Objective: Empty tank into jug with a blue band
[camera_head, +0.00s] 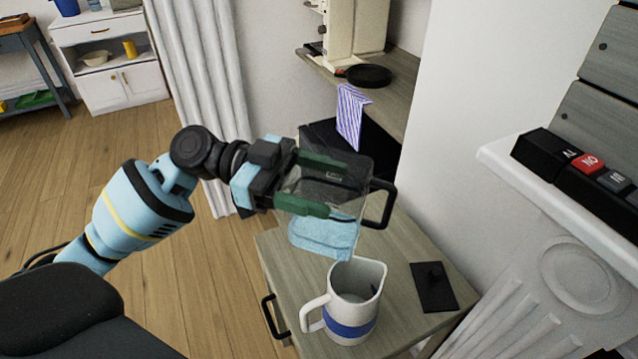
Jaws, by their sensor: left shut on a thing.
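A white jug (350,325) with a blue band stands upright on a grey wooden cabinet top (400,250). Its handle is on the left and its spout on the right. My left gripper (325,186) is shut on a clear tank (352,187) with a black handle (381,205), its green fingers along the tank's sides. The tank is up and behind the jug's mouth in the picture, apart from it. My right gripper is out of view.
A flat black piece (434,287) lies right of the jug. A shelf (395,95) behind holds a black dish (369,75) and a striped cloth (350,115). The floor at left is clear.

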